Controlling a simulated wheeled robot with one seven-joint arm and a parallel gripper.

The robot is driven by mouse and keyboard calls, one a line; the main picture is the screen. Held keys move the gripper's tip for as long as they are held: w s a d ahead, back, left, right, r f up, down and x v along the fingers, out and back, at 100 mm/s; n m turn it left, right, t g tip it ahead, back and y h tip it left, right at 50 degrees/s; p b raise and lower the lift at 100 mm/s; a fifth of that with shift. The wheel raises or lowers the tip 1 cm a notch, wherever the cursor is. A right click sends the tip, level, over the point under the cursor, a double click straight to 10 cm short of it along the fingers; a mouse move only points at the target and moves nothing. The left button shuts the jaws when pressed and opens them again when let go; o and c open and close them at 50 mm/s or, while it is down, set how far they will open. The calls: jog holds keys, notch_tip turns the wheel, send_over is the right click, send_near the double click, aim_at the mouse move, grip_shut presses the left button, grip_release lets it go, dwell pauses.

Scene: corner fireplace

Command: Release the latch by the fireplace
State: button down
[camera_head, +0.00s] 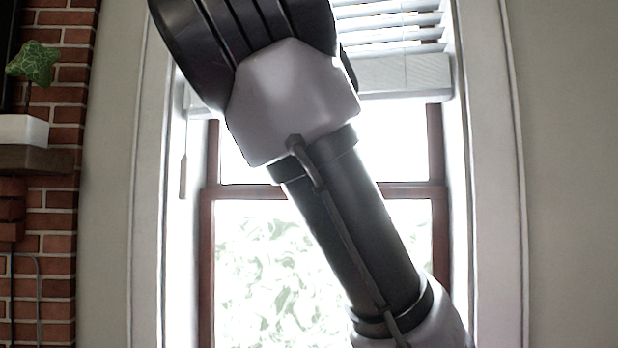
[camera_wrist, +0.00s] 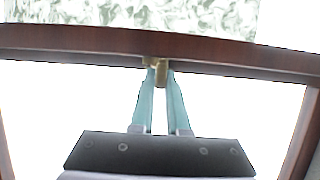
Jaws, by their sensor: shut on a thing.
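In the wrist view, a small brass-coloured latch (camera_wrist: 161,74) sits on the dark red-brown window rail (camera_wrist: 80,42). My gripper (camera_wrist: 158,70) reaches up to it with two teal fingers, and the fingertips are shut on the latch. Part of the latch is hidden by the fingertips. In the head view, the window's middle rail (camera_head: 238,192) shows on both sides of my arm. My arm crosses in front of the window there, and neither the gripper nor the latch shows in that view.
White blinds (camera_head: 400,40) hang over the upper window. The window has a pale frame (camera_head: 490,180) on both sides. A brick fireplace (camera_head: 55,220) stands at the left, with a wooden mantel (camera_head: 35,159), a white pot (camera_head: 22,131) and a green plant (camera_head: 32,64).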

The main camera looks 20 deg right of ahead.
dwell(0.5)
jog(key=c, duration=0.9)
grip_release()
jog(key=v, duration=1.1)
jog(key=shift+a, duration=0.15)
jog(key=shift+f, duration=0.1)
jog(key=s+f+n+g+y, duration=0.1)
jog(key=s+f+y, duration=0.3)
jog(key=s+f, duration=0.4)
jog(key=s+f+n+g+y, duration=0.1)
jog(key=s+f+g+y, duration=0.2)
jog(key=f, duration=1)
jog(key=s+y, duration=0.2)
jog(key=s, duration=0.3)
jog(key=shift+s+f+n+y, duration=0.15)
jog(key=shift+f+n+y, duration=0.15)
jog(key=shift+f, duration=0.1)
